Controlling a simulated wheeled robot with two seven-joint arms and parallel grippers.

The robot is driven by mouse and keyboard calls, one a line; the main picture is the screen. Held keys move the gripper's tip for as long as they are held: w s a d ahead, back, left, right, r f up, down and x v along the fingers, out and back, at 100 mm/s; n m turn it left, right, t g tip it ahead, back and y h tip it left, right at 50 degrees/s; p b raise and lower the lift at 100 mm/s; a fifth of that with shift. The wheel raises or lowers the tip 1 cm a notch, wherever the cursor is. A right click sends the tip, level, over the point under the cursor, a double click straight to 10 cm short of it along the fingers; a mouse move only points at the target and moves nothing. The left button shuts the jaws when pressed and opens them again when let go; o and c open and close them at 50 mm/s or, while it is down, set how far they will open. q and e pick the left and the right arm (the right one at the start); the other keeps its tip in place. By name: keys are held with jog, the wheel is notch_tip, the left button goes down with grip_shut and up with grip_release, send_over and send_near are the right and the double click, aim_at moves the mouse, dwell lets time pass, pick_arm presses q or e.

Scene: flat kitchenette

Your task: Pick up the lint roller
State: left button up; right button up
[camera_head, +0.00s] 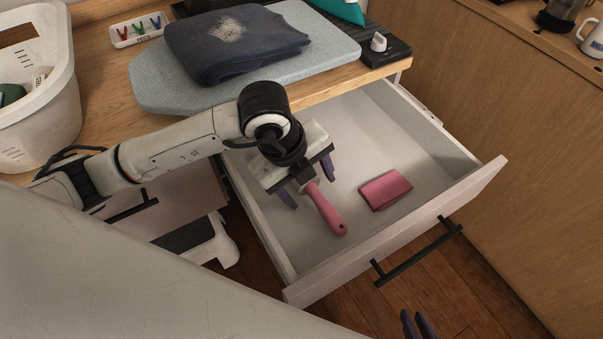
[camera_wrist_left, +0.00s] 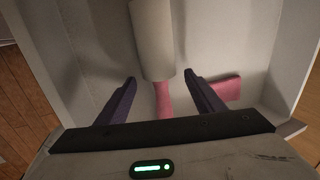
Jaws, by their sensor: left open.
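The lint roller (camera_head: 326,210) lies in the open drawer (camera_head: 290,258), its pink handle toward the drawer front. In the left wrist view its white roll (camera_wrist_left: 152,40) and part of the pink handle show. My left gripper (camera_head: 308,184) is open above the roller, one purple finger on each side of it. In the left wrist view, the open fingers (camera_wrist_left: 160,80) flank the roller around where roll and handle meet, with gaps on both sides. In the head view the gripper hides part of the roll. Only the purple fingertips of my right gripper (camera_head: 418,325) show at the bottom edge.
The drawer walls surround my left gripper. Above are an ironing board (camera_head: 160,88) with folded dark clothing (camera_head: 235,45) and a white basket (camera_head: 40,115).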

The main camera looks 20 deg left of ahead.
aim_at(309, 189)
pick_arm(q)
jog(key=shift+c, duration=0.2)
jog(key=c, duration=1.2)
jog(key=shift+o, duration=0.2)
notch_tip(309, 189, up, 18)
jog(key=shift+p, duration=0.4)
jog(key=o, duration=0.5)
jog(key=c, duration=0.3)
